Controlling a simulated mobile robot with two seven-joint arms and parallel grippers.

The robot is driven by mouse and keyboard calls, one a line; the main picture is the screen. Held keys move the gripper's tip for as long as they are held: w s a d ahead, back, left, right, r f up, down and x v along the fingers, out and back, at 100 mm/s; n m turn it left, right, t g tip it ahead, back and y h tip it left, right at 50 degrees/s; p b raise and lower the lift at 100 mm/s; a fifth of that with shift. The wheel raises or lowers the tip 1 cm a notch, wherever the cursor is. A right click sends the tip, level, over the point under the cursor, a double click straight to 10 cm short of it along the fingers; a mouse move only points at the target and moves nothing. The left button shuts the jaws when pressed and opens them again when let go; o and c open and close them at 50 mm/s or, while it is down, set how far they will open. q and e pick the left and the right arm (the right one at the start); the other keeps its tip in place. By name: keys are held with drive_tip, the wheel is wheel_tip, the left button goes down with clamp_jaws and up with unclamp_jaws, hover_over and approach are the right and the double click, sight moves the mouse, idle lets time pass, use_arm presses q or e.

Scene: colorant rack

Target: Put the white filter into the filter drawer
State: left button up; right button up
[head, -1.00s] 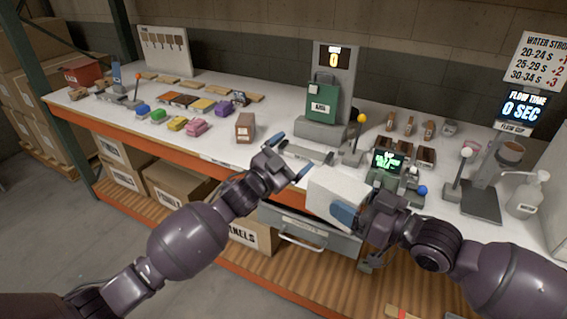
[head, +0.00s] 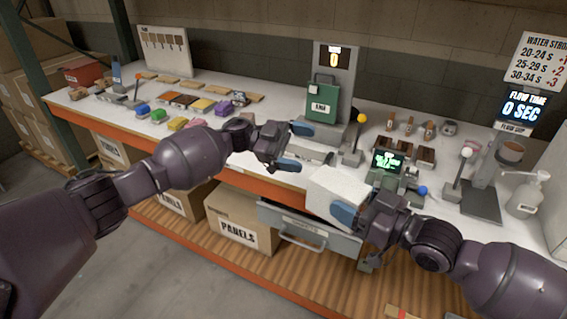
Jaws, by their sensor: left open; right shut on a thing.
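The white filter (head: 335,187) is a pale block held at the table's front edge, in front of and partly over the grey filter drawer (head: 295,222). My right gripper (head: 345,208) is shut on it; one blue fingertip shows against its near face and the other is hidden. The drawer hangs under the tabletop, with a bar handle (head: 303,245) on its front. I cannot tell how far it is open, as the filter covers part of it. My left gripper (head: 297,147) is open and empty above the table, left of the filter and in front of the green canister (head: 321,106).
A small green-lit display (head: 388,161) and a blue-knobbed lever stand right of the filter. A yellow-knobbed lever (head: 356,140) stands behind it. Coloured blocks (head: 178,123) lie at the left, partly hidden by my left arm. Cardboard boxes (head: 240,222) sit on the lower shelf.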

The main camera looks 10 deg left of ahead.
sight(330, 188)
use_arm(q)
drive_tip(key=s+a+f+g+y, duration=0.2)
drive_tip(key=s+g+y, duration=0.1)
drive_tip(key=s+g, duration=0.2)
drive_tip(key=shift+n+h, duration=0.3)
drive_tip(key=shift+n, duration=0.2)
drive_tip(key=x, duration=1.1)
drive_tip(key=shift+s+d+r, duration=0.1)
drive_tip(key=shift+d+r, duration=0.1)
drive_tip(key=shift+c, duration=0.2)
drive_tip(key=c, duration=1)
drive_tip(key=shift+o, duration=0.2)
use_arm(e)
drive_tip(key=o, duration=1)
